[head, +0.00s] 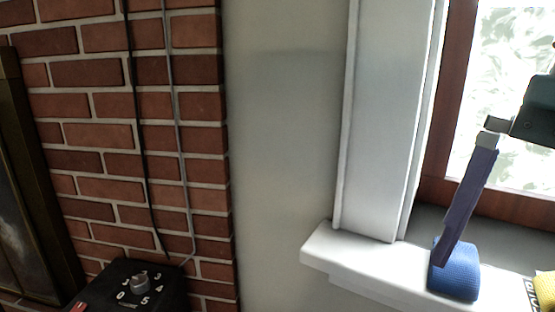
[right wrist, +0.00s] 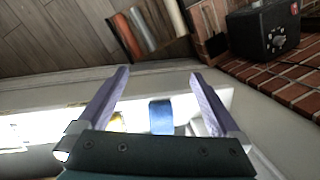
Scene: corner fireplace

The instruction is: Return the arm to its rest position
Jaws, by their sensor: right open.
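My right gripper (right wrist: 158,75) is open and empty, its two purple fingers spread wide in the right wrist view. In the head view it comes in from the right edge, and one purple finger (head: 468,200) slants down in front of the window. The fingertip overlaps a blue rounded object (head: 455,280) on the white window sill; I cannot tell from this view whether they touch. In the right wrist view the blue object (right wrist: 161,117) shows between the fingers, not gripped. My left gripper is not in view.
A yellow object (head: 545,290) sits on the sill at the right edge. The white sill (head: 325,248) juts out below the window frame. A red brick wall (head: 100,100) and a black box with a numbered dial (head: 135,285) stand at left.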

